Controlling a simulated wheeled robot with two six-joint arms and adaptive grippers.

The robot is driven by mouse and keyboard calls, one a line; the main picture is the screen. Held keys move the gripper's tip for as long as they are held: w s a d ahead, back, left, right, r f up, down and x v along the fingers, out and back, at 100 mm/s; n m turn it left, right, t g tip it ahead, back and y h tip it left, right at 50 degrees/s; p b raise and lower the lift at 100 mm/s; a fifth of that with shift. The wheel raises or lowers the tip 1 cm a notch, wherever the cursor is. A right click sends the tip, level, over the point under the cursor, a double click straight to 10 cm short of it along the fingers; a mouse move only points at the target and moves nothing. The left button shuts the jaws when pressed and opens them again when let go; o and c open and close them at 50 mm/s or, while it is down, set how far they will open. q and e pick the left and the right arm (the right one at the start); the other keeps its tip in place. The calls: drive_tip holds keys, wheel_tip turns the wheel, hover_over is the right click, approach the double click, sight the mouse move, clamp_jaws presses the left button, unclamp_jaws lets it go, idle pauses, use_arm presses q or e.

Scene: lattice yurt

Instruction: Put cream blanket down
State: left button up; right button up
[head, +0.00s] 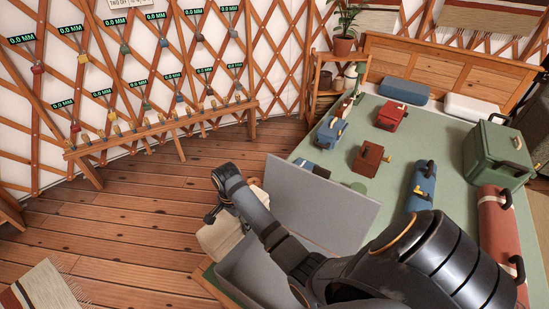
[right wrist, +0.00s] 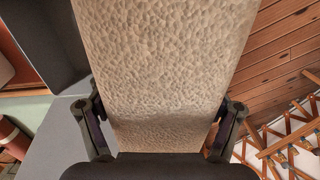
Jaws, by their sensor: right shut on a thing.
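The cream blanket (head: 222,240) is folded and pale. In the head view it is partly hidden behind my right gripper (head: 213,212) and forearm. My right gripper is shut on it, near the left edge of the open grey case (head: 250,275). In the right wrist view the blanket (right wrist: 165,65) fills the middle, with a finger of my right gripper (right wrist: 160,112) at each side. Whether the blanket touches the case or anything below cannot be told. My left gripper is not in view.
The case's raised grey lid (head: 325,200) stands beside my right forearm. The green-topped bed (head: 330,160) holds a blue roll (head: 421,185), a red roll (head: 497,225), a green box (head: 495,155) and several small cases. Wooden floor (head: 130,225) is open at the left.

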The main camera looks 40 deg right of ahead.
drive_tip(key=s+d+f+b, duration=0.4)
drive_tip(key=s+f+b, duration=0.2)
drive_tip(key=f, duration=0.1)
drive_tip(key=s+d+f+b, duration=0.3)
drive_tip(key=s+f+b, duration=0.4)
drive_tip(key=f, duration=0.1)
drive_tip(key=n+b, duration=0.1)
drive_tip(key=b, duration=1)
hover_over(281, 282)
wheel_tip(281, 282, down, 14)
drive_tip(key=shift+r, duration=0.15)
drive_tip(key=shift+f+b, duration=0.35)
drive_tip(key=shift+f, duration=0.1)
wheel_tip(281, 282, down, 3)
drive_tip(key=shift+r+b, duration=0.1)
drive_tip(key=shift+b, duration=0.45)
drive_tip(key=shift+f, duration=0.2)
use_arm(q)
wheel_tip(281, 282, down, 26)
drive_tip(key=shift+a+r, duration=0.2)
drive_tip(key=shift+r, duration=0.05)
use_arm(e)
drive_tip(key=shift+r, duration=0.1)
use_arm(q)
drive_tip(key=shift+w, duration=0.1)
